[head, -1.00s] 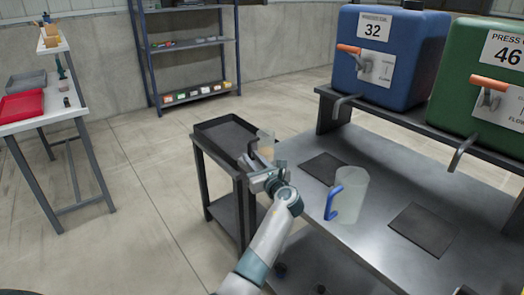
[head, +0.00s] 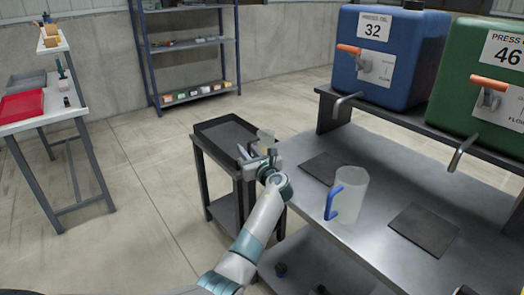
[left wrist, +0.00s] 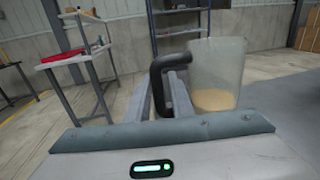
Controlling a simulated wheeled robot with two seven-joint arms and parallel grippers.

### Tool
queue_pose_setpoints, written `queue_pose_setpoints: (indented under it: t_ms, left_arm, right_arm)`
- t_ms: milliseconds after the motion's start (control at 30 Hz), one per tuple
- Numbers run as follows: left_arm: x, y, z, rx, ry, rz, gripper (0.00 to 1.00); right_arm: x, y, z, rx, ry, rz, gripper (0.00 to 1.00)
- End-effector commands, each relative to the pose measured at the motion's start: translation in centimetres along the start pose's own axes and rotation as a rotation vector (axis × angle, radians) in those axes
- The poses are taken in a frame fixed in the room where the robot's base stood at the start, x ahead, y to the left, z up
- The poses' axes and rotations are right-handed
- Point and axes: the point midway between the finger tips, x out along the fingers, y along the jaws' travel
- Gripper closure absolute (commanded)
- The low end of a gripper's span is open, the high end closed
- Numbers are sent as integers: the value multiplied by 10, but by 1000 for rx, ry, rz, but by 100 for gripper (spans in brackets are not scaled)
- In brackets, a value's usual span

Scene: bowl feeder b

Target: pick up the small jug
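The small jug (head: 266,136) is a clear vessel at the rack-side cart, partly hidden behind my left gripper in the head view. In the left wrist view the small jug (left wrist: 222,70) shows a dark handle (left wrist: 156,85) and a little yellowish content at its bottom. My left gripper (head: 257,157) is at the jug; in the left wrist view its fingers (left wrist: 162,95) stand apart, with the handle between them. I cannot tell whether they touch it. The jug's base is hidden in the head view. My right gripper is not in view.
A larger clear jug (head: 351,189) with a blue handle stands on the metal bench (head: 380,240) between dark mats. A dark tray-topped cart (head: 212,127) adjoins the bench. Blue (head: 390,55) and green (head: 488,85) tanks with spouts stand behind. Open floor lies left.

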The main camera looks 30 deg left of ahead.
Motion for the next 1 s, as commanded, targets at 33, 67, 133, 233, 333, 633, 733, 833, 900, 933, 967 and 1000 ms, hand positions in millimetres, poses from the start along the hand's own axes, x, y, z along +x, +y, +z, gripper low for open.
queue_pose_setpoints:
  t_ms: [33, 67, 133, 233, 333, 633, 733, 833, 900, 933, 967, 1000]
  left_arm:
    - [6, 0, 0, 0, 0, 1, 79]
    - [8, 0, 0, -1, 0, 1, 79]
    - [10, 0, -1, 0, 1, 1, 79]
    - [12, 0, -1, -1, 1, 0, 79]
    - [11, 0, 0, -1, 1, 0, 79]
    - [11, 0, 0, -1, 1, 0, 84]
    - [11, 0, 0, -1, 1, 0, 100]
    - [11, 0, 0, -1, 1, 0, 100]
    - [11, 0, 0, -1, 0, 0, 100]
    - [11, 0, 0, -1, 0, 0, 100]
    - [11, 0, 0, -1, 0, 0, 100]
    - [11, 0, 0, -1, 0, 0, 100]
  right_arm:
    - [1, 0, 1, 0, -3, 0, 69]
    - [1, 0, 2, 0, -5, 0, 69]
    - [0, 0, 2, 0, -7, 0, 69]
    - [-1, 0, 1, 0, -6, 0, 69]
    - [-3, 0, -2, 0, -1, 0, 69]
    - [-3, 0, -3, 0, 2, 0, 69]
    - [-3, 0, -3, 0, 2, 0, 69]
    - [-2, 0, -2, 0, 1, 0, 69]
    - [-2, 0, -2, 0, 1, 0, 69]
    - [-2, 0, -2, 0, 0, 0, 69]
    - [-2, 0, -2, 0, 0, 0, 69]
    - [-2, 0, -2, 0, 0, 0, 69]
